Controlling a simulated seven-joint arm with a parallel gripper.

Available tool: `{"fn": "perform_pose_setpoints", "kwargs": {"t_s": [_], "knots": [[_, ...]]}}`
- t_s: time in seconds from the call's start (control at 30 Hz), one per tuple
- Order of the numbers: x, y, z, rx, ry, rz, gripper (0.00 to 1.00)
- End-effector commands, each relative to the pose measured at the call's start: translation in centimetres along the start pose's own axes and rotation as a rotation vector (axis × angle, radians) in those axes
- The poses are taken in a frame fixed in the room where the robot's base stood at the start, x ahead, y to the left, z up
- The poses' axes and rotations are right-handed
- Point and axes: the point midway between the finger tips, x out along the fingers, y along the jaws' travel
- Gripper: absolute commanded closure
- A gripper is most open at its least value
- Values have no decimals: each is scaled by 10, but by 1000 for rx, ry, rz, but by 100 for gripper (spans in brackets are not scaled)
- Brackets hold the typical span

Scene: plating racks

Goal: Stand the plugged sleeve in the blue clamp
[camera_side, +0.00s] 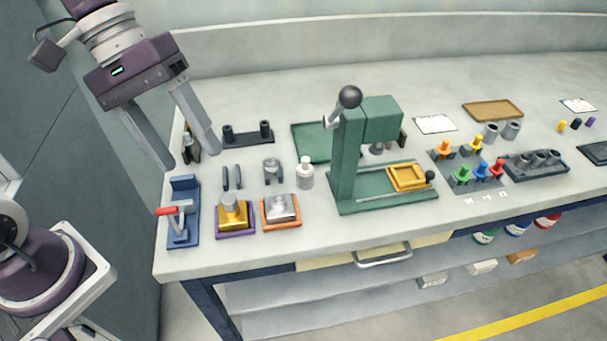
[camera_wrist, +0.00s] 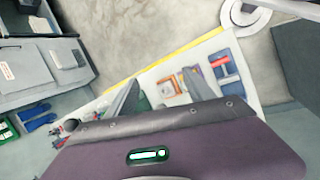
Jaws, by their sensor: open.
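The blue clamp (camera_side: 183,228) stands at the bench's front left corner, its red handle (camera_side: 167,211) pointing left. It also shows in the wrist view (camera_wrist: 224,66), right of my fingers. I see nothing standing in it, though details are small. My gripper (camera_side: 190,158) is open and empty, above the bench's left end, behind and above the clamp. It shows in the wrist view (camera_wrist: 162,78) too. I cannot tell for certain which piece is the plugged sleeve. A pale cylinder with a narrower top (camera_side: 305,174) stands upright left of the green press. Two grey sleeves (camera_side: 491,132) stand farther right.
A green press (camera_side: 346,165) with a raised lever stands mid-bench. Gold (camera_side: 232,213) and silver (camera_side: 281,208) blocks sit right of the clamp. A dark two-post stand (camera_side: 247,136) is behind them. Coloured plugs (camera_side: 463,173) fill a rack at right. The front edge is close to the clamp.

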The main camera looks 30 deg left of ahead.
Motion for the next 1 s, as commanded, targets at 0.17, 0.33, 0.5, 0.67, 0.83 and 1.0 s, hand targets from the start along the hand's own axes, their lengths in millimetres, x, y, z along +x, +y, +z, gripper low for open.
{"fn": "perform_pose_setpoints", "kwargs": {"t_s": [0.17, 0.33, 0.5, 0.67, 0.83, 1.0], "knots": [[56, 30, -87, -530, -321, 251, 38], [117, 15, -173, -989, -490, 457, 38], [151, -7, -210, -1206, -538, 549, 38], [167, 1, -213, -1229, -542, 557, 38], [190, 22, -216, -1227, -541, 555, 38], [206, 38, -215, -1226, -540, 557, 38]]}}
